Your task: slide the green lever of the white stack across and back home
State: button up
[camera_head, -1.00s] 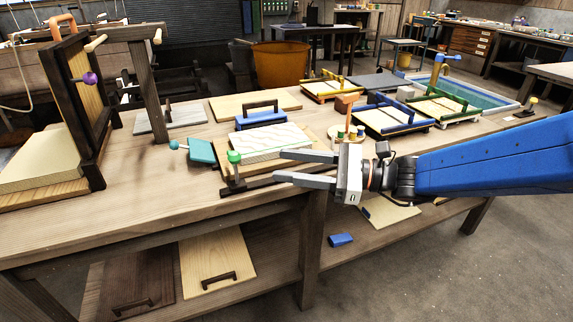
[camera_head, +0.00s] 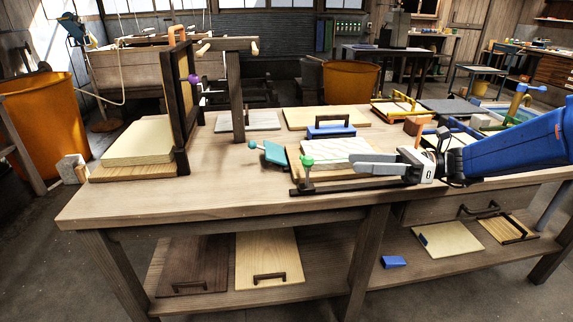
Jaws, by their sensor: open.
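The white stack (camera_head: 338,148) lies on a brown board on the workbench. The green lever (camera_head: 307,161) has a round green knob on a short upright post, at the left part of a dark rail (camera_head: 330,188) along the stack's front edge. My gripper (camera_head: 372,170) comes in from the right, level with the lever and in front of the stack. Its two fingers point left, apart, with nothing seen between them. The fingertips are to the right of the green knob and do not appear to touch it. The fingers hide the front right of the stack.
A blue block with a dark handle (camera_head: 331,130) stands behind the stack. A teal paddle (camera_head: 275,153) lies to its left. An upright dark frame with a purple knob (camera_head: 193,79) stands on the left. The bench (camera_head: 210,195) is clear at front left.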

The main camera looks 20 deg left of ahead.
aim_at(305, 166)
jog(key=x, duration=1.7)
jog(key=shift+s+a, duration=0.1)
jog(key=shift+a, duration=0.05)
jog(key=shift+c, duration=0.6)
grip_shut()
